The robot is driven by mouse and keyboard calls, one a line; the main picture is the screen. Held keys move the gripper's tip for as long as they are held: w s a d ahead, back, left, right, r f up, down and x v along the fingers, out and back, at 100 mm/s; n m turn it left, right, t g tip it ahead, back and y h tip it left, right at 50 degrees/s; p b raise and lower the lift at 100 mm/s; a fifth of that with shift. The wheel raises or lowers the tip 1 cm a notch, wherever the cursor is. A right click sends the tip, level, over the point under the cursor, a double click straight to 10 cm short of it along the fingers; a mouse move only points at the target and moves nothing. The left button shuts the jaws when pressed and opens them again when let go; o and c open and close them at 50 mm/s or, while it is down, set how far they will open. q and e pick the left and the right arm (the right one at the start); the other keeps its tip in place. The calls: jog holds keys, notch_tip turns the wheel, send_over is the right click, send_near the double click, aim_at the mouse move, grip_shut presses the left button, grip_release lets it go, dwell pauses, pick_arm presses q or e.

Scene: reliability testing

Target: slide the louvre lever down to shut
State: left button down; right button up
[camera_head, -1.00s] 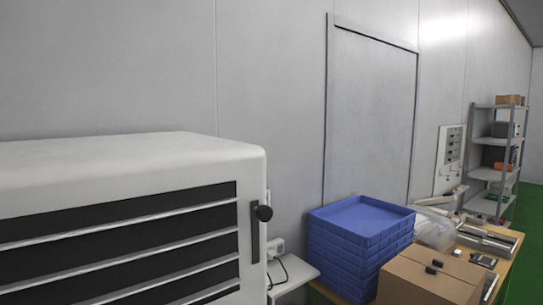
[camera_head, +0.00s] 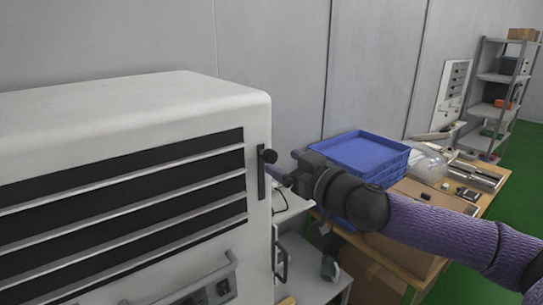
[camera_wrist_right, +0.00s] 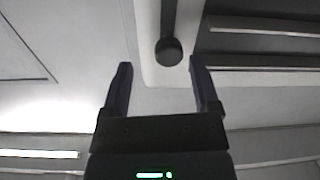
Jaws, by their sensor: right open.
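The louvre lever is a round black knob (camera_head: 269,156) near the upper end of a dark vertical slot (camera_head: 261,178) on the white louvred unit (camera_head: 150,100). Wide dark gaps show between the unit's white slats. My right gripper (camera_head: 284,167) is open and empty, just right of the knob. In the right wrist view, the knob (camera_wrist_right: 168,51) appears between the two fingertips of the gripper (camera_wrist_right: 160,64), closer to the right one. I cannot tell whether the fingers touch it. My left gripper is out of view.
A handle (camera_head: 281,255) sticks out low on the unit's side. A grey shelf rack (camera_head: 500,95) stands at the far right.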

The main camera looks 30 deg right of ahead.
aim_at(273, 159)
jog(key=shift+w+a+r+p, duration=0.15)
jog(key=shift+w+a+p, duration=0.1)
jog(key=shift+w+p, duration=0.3)
jog(key=shift+w+a+r+p, duration=0.15)
jog(key=shift+w+a+p, duration=0.1)
jog(key=shift+w+p, duration=0.25)
jog(key=shift+w+a+f, duration=0.1)
jog(key=shift+w+f, duration=0.05)
jog(key=shift+w, duration=0.3)
jog(key=shift+w+a+f, duration=0.1)
jog(key=shift+w+f, duration=0.05)
jog(key=shift+w, duration=0.25)
jog(key=shift+c, duration=0.3)
grip_shut()
